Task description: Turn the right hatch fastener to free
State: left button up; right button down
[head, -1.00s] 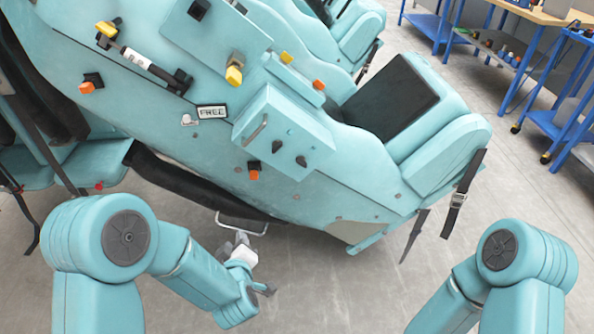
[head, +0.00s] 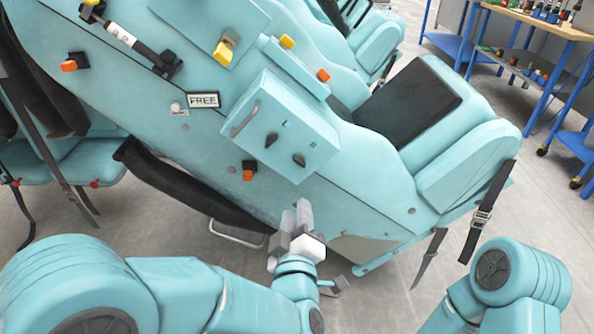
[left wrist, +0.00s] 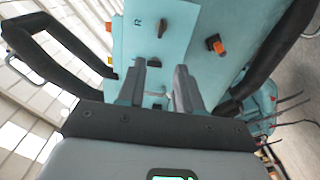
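The teal hatch box (head: 272,135) is on the side of the teal coaster car. Its face carries two dark fasteners, a left one (head: 271,140) and a right one (head: 299,160), with small letters beside them. In the left wrist view the right fastener (left wrist: 163,27) is next to the letter R, and the left fastener (left wrist: 153,62) shows just beyond the fingertips. My left gripper (head: 296,212) is below the box, apart from both fasteners. In the left wrist view its fingers (left wrist: 160,72) are apart with nothing held. My right gripper is out of view.
A "FREE" label (head: 204,100) sits left of the box. Orange-and-black knobs (head: 248,170) and yellow knobs (head: 223,50) stick out of the car side. A seat with hanging straps (head: 485,213) is at right. Blue workbenches (head: 500,60) stand behind.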

aim_at(297, 163)
pick_arm(q)
jog(key=w, duration=1.5)
jog(key=shift+w, duration=0.3)
grip_shut()
